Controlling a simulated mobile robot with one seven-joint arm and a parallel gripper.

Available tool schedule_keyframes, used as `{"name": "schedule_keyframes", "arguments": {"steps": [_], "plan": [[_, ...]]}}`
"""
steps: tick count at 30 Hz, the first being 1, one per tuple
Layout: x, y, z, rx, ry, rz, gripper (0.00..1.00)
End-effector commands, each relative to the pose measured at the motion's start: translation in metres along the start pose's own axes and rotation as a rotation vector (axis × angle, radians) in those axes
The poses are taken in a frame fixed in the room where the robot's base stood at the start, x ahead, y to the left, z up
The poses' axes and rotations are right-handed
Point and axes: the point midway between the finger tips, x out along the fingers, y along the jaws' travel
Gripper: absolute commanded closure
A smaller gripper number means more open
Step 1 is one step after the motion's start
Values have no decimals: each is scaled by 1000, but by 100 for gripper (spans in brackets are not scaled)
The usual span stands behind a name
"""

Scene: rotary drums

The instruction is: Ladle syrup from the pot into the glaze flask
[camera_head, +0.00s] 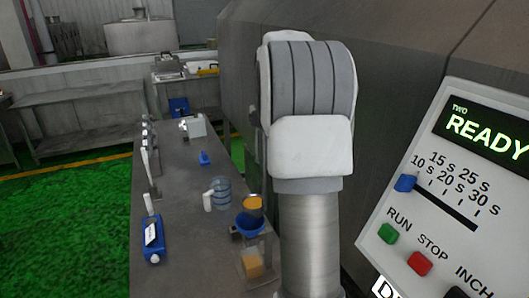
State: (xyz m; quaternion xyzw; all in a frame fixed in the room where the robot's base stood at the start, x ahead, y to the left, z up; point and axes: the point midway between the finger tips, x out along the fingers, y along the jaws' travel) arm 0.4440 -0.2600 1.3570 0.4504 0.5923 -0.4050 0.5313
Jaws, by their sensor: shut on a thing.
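A clear container (252,264), which looks like the glaze flask, stands near the front right of the steel table with amber syrup in its lower part. A blue funnel (250,224) sits at its top. A small rounded thing with amber in it (253,203), perhaps the ladle's bowl, shows just above and behind the funnel's rim. I cannot tell whether it touches the funnel, and no handle can be made out. My arm covers the area to the right of these things. My gripper is not visible. I cannot identify the syrup pot.
A clear jug (219,193) with a white handle stands behind the funnel. A blue labelled device (153,240) lies at the table's left edge. A control panel (460,190) reading READY fills the right, beside a large grey drum (400,60). The middle of the table (180,205) is clear.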

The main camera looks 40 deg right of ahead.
Motion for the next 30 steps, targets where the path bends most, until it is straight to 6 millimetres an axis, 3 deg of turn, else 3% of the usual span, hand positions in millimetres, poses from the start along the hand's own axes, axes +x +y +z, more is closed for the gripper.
{"name": "schedule_keyframes", "arguments": {"steps": [30], "plan": [[6,0,-60,-4,-342,2,100]]}}
